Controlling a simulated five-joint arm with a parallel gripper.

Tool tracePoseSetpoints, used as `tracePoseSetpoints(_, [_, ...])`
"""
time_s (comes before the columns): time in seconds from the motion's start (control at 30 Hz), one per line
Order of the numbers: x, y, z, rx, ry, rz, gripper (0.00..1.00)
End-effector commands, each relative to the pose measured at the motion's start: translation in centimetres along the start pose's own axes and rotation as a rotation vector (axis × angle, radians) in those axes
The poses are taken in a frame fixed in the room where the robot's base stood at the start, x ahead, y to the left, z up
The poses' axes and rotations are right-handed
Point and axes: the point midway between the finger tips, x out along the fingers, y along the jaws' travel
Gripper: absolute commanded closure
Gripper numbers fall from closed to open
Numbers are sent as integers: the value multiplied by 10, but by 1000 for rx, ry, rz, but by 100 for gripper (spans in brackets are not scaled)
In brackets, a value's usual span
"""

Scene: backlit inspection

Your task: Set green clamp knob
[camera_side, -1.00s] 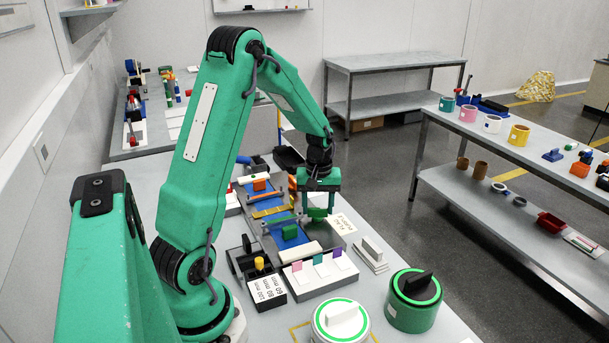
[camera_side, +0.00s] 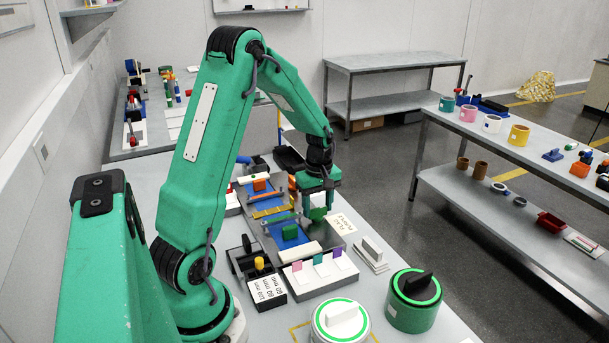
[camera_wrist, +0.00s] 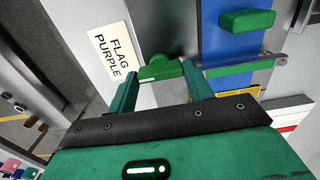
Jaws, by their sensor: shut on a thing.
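The green clamp knob (camera_wrist: 160,68) sits between my gripper's fingertips (camera_wrist: 161,72) in the wrist view, with a finger on either side. My gripper (camera_side: 318,203) is shut on it. In the side view the knob (camera_side: 318,213) shows just below the fingers, at the right edge of the fixture tray. A green bar (camera_wrist: 235,69) extends from near the knob across the blue pad (camera_wrist: 228,45). A green block (camera_side: 290,232) lies on the blue pad and also shows in the wrist view (camera_wrist: 247,20). The knob's underside and mount are hidden.
A "FLAG PURPLE" card (camera_wrist: 115,52) lies beside the knob. An orange block (camera_side: 260,185) sits on the tray farther back. Small pink, teal and purple flags (camera_side: 318,260) stand in front. Green (camera_side: 412,313) and white (camera_side: 333,332) round dials are nearer the camera.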

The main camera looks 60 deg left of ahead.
Motion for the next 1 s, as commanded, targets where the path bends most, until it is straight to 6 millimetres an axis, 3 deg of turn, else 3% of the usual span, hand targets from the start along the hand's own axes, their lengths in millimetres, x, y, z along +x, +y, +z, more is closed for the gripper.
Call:
tracePoseSetpoints(0.13, [-1,0,2,-1,-2,-3,72])
tracePoseSetpoints(0.17, [-1,0,2,-1,-2,-3,45])
tracePoseSetpoints(0.27, [0,-1,2,0,-3,-4,27])
tracePoseSetpoints(0.67, [-2,0,0,1,0,-1,27])
tracePoseSetpoints(1.0, [-26,1,0,1,2,3,27])
